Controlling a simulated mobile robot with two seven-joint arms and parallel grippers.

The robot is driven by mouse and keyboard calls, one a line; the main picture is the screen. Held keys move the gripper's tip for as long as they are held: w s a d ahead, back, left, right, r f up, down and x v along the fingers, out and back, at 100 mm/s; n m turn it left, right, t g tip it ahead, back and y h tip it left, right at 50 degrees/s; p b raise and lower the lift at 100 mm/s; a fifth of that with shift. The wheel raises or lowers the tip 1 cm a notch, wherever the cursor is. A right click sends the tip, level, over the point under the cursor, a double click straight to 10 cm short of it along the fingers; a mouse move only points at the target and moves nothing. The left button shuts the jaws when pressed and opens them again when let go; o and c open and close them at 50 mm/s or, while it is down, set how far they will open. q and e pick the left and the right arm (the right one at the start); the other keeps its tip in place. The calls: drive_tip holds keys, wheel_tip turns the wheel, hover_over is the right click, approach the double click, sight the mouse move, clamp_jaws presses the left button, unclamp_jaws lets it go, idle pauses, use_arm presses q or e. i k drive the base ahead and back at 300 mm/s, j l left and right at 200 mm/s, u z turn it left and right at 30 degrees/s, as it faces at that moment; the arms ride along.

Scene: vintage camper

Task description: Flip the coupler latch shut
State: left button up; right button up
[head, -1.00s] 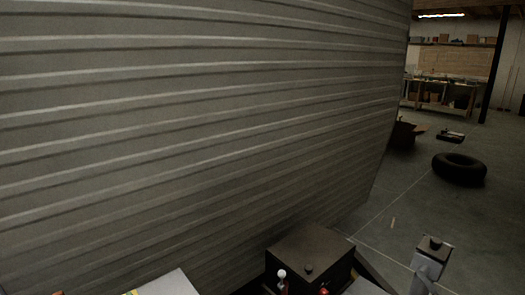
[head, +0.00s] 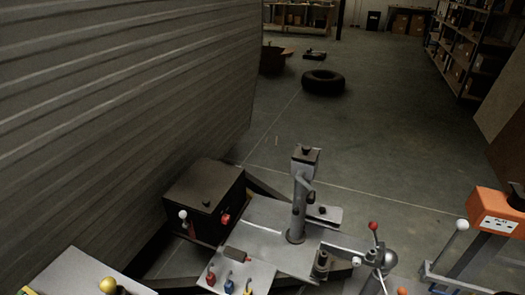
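A trailer tongue runs from the camper toward the lower right in the head view. Near its front end are a silver ball-shaped part (head: 389,259) and a thin upright lever with a red knob (head: 373,227). The red-knobbed lever may be the coupler latch, but I cannot tell for certain. An orange knob (head: 402,291) shows below it at the bottom edge. Neither of my grippers is in view.
A silver jack post (head: 299,205) stands upright on the tongue, beside a black box (head: 204,200). An orange box (head: 496,212) is at the right, near a white-knobbed lever (head: 461,226). A tyre (head: 323,82) lies farther back. The floor between is clear.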

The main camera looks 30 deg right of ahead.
sight(373, 225)
drive_tip(key=z, duration=1.95)
